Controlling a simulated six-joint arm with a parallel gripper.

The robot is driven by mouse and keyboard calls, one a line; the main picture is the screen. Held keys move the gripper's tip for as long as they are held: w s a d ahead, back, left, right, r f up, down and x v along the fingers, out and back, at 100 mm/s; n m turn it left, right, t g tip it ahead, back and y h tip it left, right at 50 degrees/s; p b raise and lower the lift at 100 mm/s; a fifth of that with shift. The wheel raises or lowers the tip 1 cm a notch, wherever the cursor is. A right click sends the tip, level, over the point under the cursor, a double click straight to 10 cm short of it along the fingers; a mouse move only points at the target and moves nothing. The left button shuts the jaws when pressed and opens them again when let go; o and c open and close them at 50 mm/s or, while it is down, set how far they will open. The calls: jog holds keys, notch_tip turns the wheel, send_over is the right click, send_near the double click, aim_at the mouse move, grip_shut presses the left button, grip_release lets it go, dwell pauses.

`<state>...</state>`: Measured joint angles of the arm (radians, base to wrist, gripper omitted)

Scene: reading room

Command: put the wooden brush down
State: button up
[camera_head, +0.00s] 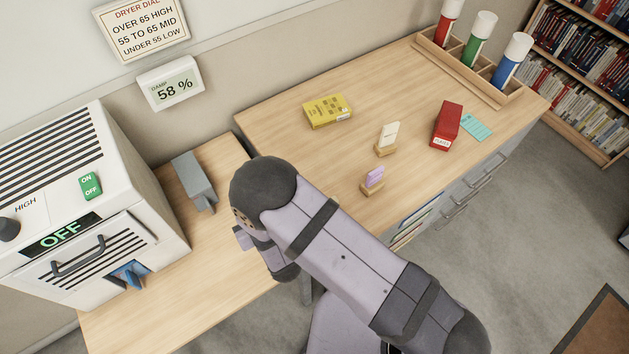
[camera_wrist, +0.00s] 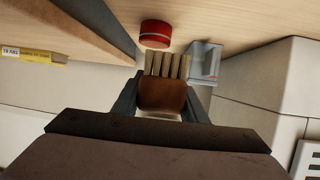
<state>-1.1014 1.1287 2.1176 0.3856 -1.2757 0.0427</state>
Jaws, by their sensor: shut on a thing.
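The wooden brush (camera_wrist: 162,97) shows in the wrist view as a brown wooden block with a row of pale bristles pointing away from me. My gripper (camera_wrist: 161,90) is shut on it, with one dark finger on each side of the wood. In the head view my arm hides the brush and most of the gripper, over the lower wooden counter (camera_head: 160,305). I cannot tell whether the bristles touch the counter.
A red round object (camera_wrist: 155,33) and a grey holder (camera_wrist: 205,62) are just beyond the bristles. The white dryer (camera_head: 140,185), reading OFF, stands left. The higher desk (camera_head: 280,125) carries a yellow box (camera_head: 328,110), card stands and a red box (camera_head: 447,125).

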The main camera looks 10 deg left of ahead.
jog(key=shift+m, duration=0.3)
jog(key=w+a+b, duration=0.1)
jog(key=w+a+r+b, duration=0.1)
jog(key=b, duration=0.1)
jog(key=w+a+r+b, duration=0.1)
jog(key=w+b, duration=0.1)
jog(key=shift+r, duration=0.1)
jog(key=w+d+r+m+t+h+b, duration=0.2)
jog(key=w+d+r+m+h+b, duration=0.1)
jog(key=w+r+b, duration=0.35)
jog(key=w+d+r+m+t+h+b, duration=0.1)
jog(key=w+d+r+m+h+b, duration=0.15)
jog(key=w+r+b, duration=0.35)
jog(key=w+d+r+m+g+h+b, duration=0.1)
jog(key=d+r+m+h+b, duration=0.4)
jog(key=d+h, duration=0.45)
jog(key=s+d+f+m, duration=0.1)
jog(key=s+d+f, duration=0.1)
jog(key=f, duration=0.8)
jog(key=shift+d+f+y+p, duration=0.25)
jog(key=shift+d+y+p, duration=0.15)
jog(key=shift+d, duration=0.25)
jog(key=shift+m, duration=0.25)
